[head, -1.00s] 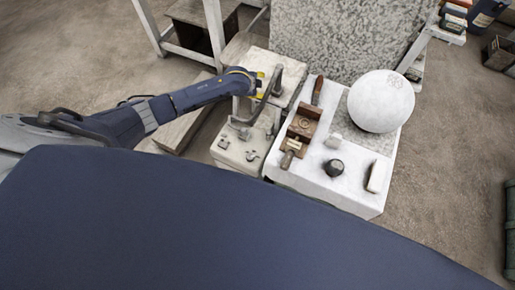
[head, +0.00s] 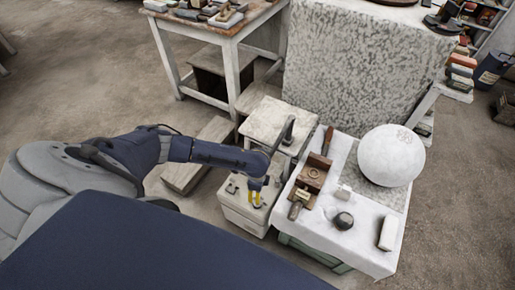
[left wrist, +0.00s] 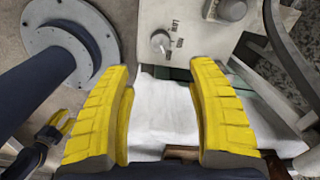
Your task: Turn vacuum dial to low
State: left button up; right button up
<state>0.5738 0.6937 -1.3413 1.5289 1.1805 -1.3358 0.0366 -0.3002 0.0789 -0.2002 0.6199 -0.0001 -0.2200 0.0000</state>
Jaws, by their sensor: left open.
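The vacuum unit is a pale box (head: 233,205) left of the cloth-covered table in the head view. In the left wrist view, its round grey dial (left wrist: 160,43) sits on the pale panel (left wrist: 198,40), with small dark markings to its right. I cannot read the markings or the setting. My left gripper (head: 257,196) is over the box in the head view, pointing down. In the left wrist view its yellow fingers (left wrist: 162,115) are wide apart and empty, with the dial beyond them, not touched. A small yellow and dark part, apparently my right gripper (left wrist: 62,126), shows at the left edge.
A dark curved pipe (head: 279,138) rises beside the box. The cloth-covered table (head: 323,235) holds a white plaster sphere (head: 391,155), a wooden box (head: 312,175), a dark round object (head: 343,220) and a white block (head: 387,233). A wooden worktable (head: 232,35) stands behind.

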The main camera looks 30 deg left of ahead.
pick_arm(q)
notch_tip(320, 180, down, 13)
jog(key=shift+f, duration=0.15)
dwell(0.5)
jog(key=shift+o, duration=0.2)
grip_shut()
dwell(0.3)
